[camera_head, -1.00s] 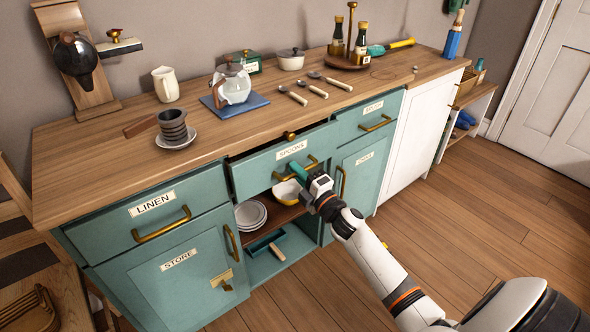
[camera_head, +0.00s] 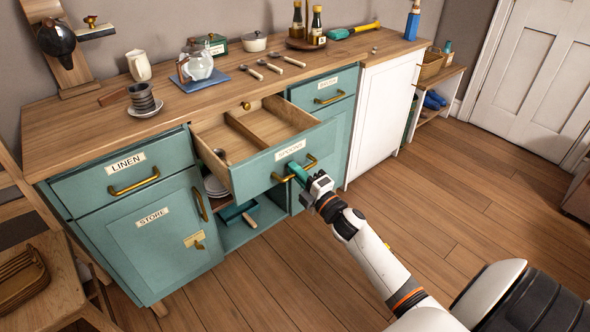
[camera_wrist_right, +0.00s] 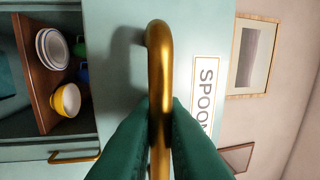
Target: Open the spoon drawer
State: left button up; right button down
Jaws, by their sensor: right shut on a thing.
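The spoon drawer (camera_head: 275,166) is pulled well out of the teal cabinet, with its label on the front. Its inside shows wooden compartments, and a small spoon-like item (camera_head: 221,155) lies at the left. My right gripper (camera_head: 298,172) is shut on the drawer's brass handle (camera_head: 312,160). In the right wrist view the green fingertips (camera_wrist_right: 160,125) close on both sides of the brass handle (camera_wrist_right: 159,60), beside the label (camera_wrist_right: 207,90). My left gripper is not in view.
The linen drawer (camera_head: 90,185) and store door (camera_head: 150,250) are shut at left. Three spoons (camera_head: 268,66) lie on the wooden countertop (camera_head: 75,120).

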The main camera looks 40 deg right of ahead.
jog(key=shift+s, duration=0.2)
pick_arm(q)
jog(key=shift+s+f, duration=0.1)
pick_arm(e)
jog(key=c, duration=1.5)
grip_release()
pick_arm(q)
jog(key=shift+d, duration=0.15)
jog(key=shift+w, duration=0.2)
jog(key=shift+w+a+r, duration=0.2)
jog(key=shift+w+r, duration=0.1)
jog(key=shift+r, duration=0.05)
pick_arm(e)
jog(key=v, duration=1.2)
